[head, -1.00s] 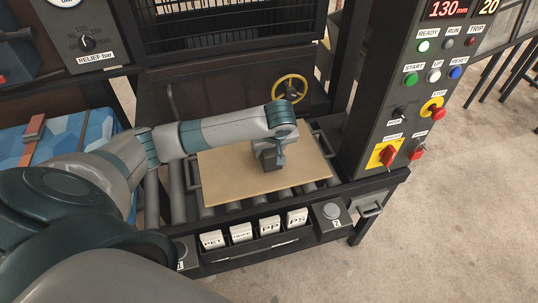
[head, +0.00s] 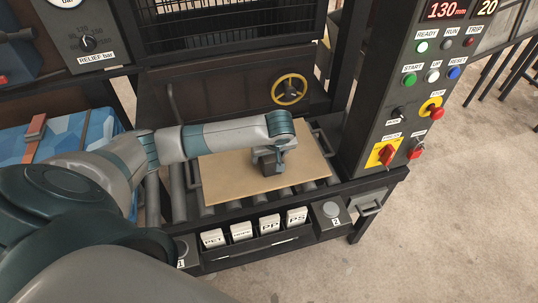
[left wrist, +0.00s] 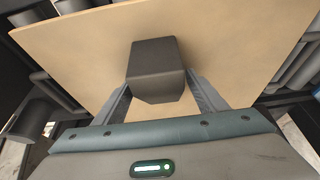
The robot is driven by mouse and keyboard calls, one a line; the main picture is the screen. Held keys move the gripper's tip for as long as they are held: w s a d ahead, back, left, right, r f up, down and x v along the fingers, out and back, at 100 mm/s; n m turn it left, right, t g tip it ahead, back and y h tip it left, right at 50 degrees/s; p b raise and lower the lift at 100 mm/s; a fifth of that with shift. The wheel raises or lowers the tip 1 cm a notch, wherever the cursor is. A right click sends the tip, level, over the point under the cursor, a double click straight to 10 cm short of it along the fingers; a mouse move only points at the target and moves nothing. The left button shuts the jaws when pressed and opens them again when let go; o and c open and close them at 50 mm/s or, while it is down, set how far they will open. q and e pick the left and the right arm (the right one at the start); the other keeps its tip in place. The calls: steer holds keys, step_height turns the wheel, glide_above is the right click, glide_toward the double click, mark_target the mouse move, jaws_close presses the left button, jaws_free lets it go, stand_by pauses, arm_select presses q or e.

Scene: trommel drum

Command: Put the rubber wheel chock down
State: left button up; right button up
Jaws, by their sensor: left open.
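The rubber wheel chock (left wrist: 155,62) is a dark grey block with a bevelled end in the left wrist view. It is over the tan board (left wrist: 225,50), and appears to rest on it, though its underside is hidden. My left gripper (left wrist: 160,100) is open, with one finger on each side of the chock; I cannot tell whether either finger touches it. In the head view my left gripper (head: 269,163) points down over the middle of the board (head: 225,180), where the chock is hard to tell from the dark gripper. My right gripper is out of view.
The board lies across grey rollers (head: 179,185). Behind it is a yellow handwheel (head: 289,90). A control panel (head: 405,110) with buttons stands at the right. White labelled blocks (head: 242,231) sit along the front. Bare board surrounds the gripper.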

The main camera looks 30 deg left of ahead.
arm_select(q)
steer(key=shift+r, duration=0.1)
steer(key=b+v, duration=0.1)
steer(key=v, duration=0.9)
steer(key=shift+r, duration=0.35)
steer(key=shift+s+d+r, duration=0.2)
steer(key=shift+s+r, duration=0.05)
steer(key=shift+r, duration=0.4)
steer(key=shift+f, duration=0.1)
